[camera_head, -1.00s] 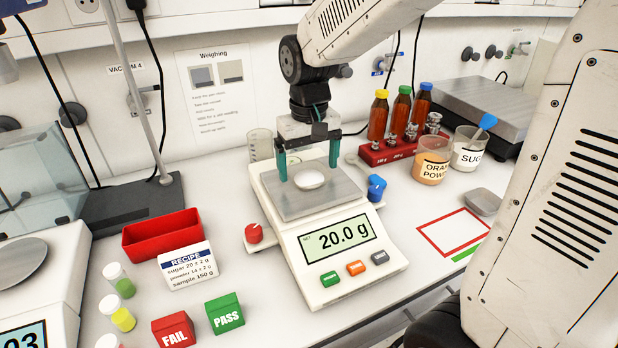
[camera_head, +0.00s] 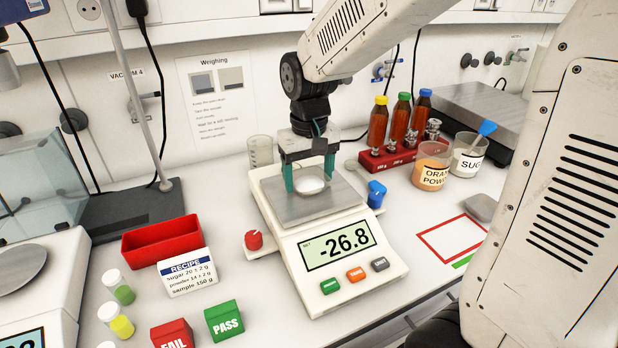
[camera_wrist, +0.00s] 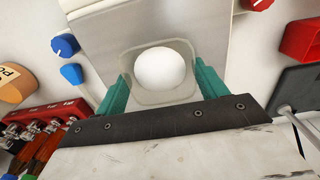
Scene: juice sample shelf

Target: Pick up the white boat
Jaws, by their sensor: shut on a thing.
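The white boat (camera_head: 310,186) is a small shallow dish with white powder in it. It is over the pan of the scale (camera_head: 345,255), whose display reads -26.8. My gripper (camera_head: 308,180) points down at the pan, with its green fingers shut on the boat from both sides. In the wrist view the boat (camera_wrist: 182,97) shows as a pale rounded square between the two fingers, with a round white mound of powder (camera_wrist: 160,68) inside. I cannot tell how far the boat is above the pan.
A red rack (camera_head: 395,157) of brown bottles stands behind right, beside beakers of orange powder (camera_head: 431,168) and sugar (camera_head: 467,157). A red tray (camera_head: 153,241), a recipe card (camera_head: 187,272) and FAIL and PASS blocks (camera_head: 224,320) are at left. A red-outlined area (camera_head: 440,250) at right is empty.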

